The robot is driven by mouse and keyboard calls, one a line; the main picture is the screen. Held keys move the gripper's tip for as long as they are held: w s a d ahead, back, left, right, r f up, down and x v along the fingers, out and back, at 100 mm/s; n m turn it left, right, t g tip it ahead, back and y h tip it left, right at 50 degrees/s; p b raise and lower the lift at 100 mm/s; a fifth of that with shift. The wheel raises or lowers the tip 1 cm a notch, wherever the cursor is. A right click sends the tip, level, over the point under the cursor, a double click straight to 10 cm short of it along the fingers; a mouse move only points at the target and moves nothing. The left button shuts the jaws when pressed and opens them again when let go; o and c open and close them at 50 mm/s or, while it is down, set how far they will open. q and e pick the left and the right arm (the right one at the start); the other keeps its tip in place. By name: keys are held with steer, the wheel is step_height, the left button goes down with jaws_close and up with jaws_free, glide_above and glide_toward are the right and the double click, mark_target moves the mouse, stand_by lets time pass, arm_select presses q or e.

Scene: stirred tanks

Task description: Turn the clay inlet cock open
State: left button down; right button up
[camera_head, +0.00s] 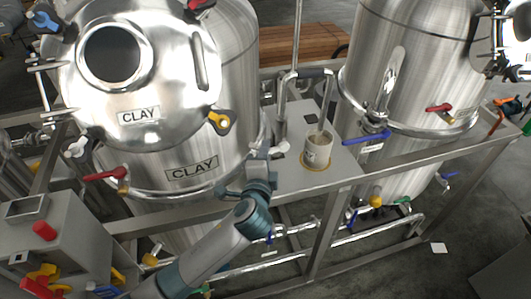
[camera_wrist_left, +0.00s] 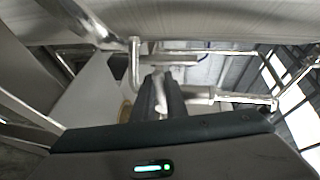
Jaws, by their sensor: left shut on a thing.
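The clay tank (camera_head: 235,60) is the steel vessel at the left in the head view, with CLAY plates on its lid and side. My left gripper (camera_head: 261,160) is at the tank's right side, beside the standing pipes. In the left wrist view the dark fingers (camera_wrist_left: 158,95) are close together. They are shut on a part at the clay inlet cock, mostly hidden between them. A pale pipe piece (camera_wrist_left: 200,93) runs right from the fingers. The cock's handle and its angle cannot be made out. My right gripper is not in view.
A beige cup (camera_head: 318,152) stands on the steel shelf right of my gripper. Bent pipes (camera_head: 282,105) rise close behind. A second tank (camera_head: 415,65) with blue and red handles stands at the right. A red-handled valve (camera_head: 105,174) is on the clay tank's front.

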arm_select(q)
steer(key=shift+d+f+n+t+h+b, duration=0.3)
steer(key=shift+f+n+b, duration=0.5)
steer(key=shift+b, duration=1.2)
steer(key=shift+a+f+n+t+h+b, duration=0.1)
steer(key=shift+f+n+t+b, duration=0.4)
steer(key=shift+n+b, duration=1)
steer(key=shift+d+r+b, duration=0.1)
steer(key=shift+d+b, duration=0.05)
steer(key=shift+b, duration=0.9)
steer(key=c, duration=1.8)
jaws_free()
steer(key=shift+r, duration=0.1)
steer(key=shift+o, duration=0.2)
